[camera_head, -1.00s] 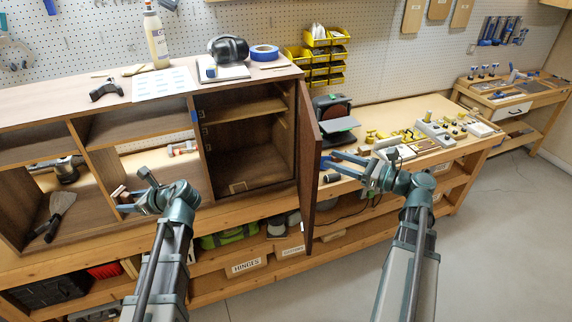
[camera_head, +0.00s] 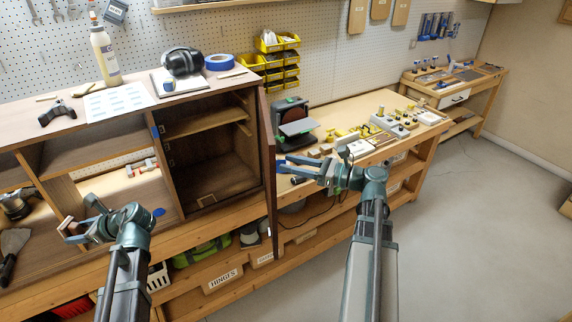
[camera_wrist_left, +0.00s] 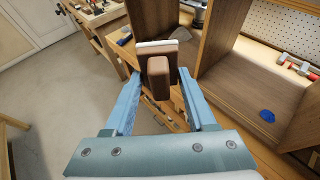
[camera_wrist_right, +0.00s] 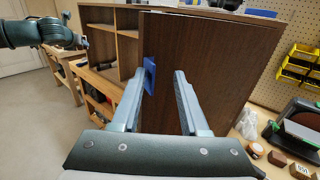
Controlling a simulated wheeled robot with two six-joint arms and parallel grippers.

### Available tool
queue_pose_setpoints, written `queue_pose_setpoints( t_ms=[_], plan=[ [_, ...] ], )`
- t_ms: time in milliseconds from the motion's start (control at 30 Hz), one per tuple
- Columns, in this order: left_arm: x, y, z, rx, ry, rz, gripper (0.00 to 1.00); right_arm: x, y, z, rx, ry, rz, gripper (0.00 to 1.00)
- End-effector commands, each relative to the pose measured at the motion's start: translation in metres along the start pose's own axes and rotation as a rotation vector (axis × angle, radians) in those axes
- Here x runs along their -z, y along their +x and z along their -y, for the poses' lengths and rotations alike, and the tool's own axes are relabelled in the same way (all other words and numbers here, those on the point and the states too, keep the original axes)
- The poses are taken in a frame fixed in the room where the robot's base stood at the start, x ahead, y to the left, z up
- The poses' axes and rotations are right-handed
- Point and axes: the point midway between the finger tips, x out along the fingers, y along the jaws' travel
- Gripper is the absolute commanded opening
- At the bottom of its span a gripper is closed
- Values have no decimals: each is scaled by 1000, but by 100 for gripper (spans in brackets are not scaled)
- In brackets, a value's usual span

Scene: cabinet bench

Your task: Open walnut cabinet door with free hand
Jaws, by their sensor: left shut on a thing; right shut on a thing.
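The walnut cabinet (camera_head: 170,103) stands on the bench with its right compartment uncovered. Its door (camera_head: 268,175) stands wide open, nearly edge-on in the head view. In the right wrist view the door's walnut outer face (camera_wrist_right: 215,60) fills the middle, with a blue handle (camera_wrist_right: 150,75) on it. My right gripper (camera_head: 284,168) is at the door's outer side, shut on that handle; the exact contact is hard to see. My left gripper (camera_head: 67,232) is shut on a brown block with a pale layer (camera_wrist_left: 158,75), held in front of the cabinet's open left compartments.
Ear muffs (camera_head: 183,61), blue tape (camera_head: 219,62) and a glue bottle (camera_head: 104,55) stand on the cabinet top. A sander (camera_head: 293,122) and small blocks are on the bench right of the door. Floor at right is clear.

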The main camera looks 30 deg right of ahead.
Motion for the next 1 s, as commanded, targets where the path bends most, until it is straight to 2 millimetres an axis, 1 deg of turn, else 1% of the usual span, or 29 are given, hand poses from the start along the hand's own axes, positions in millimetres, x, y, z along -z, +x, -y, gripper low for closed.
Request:
queue_pose_setpoints(
  t_ms=[33,100,1000],
  plan=[
    [0,0,0,0,0,0,0,0,-4,5,6,-1,-2,35],
    [0,0,0,0,0,0,0,0,-8,7,6,-1,-2,35],
    [0,0,0,0,0,0,0,0,-61,34,3,0,-1,35]
  ],
)
